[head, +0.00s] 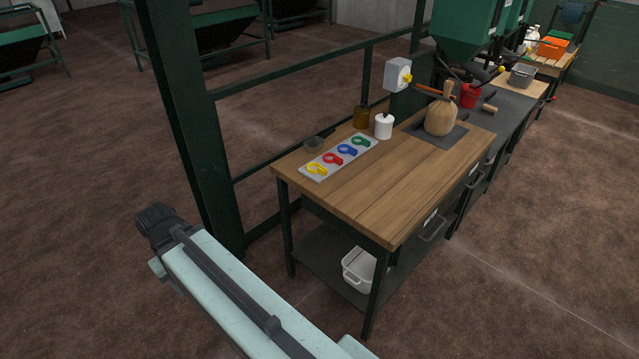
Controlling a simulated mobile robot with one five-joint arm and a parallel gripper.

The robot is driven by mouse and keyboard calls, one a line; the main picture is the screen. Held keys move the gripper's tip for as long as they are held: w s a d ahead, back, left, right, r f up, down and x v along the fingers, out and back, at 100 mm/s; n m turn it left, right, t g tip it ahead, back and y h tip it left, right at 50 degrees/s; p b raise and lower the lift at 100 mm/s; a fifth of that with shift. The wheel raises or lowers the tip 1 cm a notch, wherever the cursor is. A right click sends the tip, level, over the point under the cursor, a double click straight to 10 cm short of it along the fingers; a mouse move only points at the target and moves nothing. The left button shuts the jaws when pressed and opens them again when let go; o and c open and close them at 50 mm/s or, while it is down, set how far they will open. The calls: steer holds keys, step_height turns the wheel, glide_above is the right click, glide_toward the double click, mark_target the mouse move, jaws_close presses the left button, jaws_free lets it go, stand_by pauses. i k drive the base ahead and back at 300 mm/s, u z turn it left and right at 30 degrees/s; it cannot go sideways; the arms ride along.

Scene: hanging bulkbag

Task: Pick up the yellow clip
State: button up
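The yellow clip (316,169) lies at the near-left end of a pale grey strip (318,178) on the wooden workbench. A red clip (333,159), a blue clip (347,150) and a green clip (361,141) lie in a row behind it on the same strip. My pale arm reaches in from the bottom at the left, ending in a dark ribbed part. It is well apart from the bench and the clips. I see no gripper fingers.
The workbench top (385,190) is clear in front. A dark green post (190,120) and rails stand left. A white bin (358,268) sits below.

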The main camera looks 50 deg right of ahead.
mark_target(322, 170)
steer(key=z, duration=0.15)
steer(key=i, duration=0.85)
steer(key=u, duration=0.05)
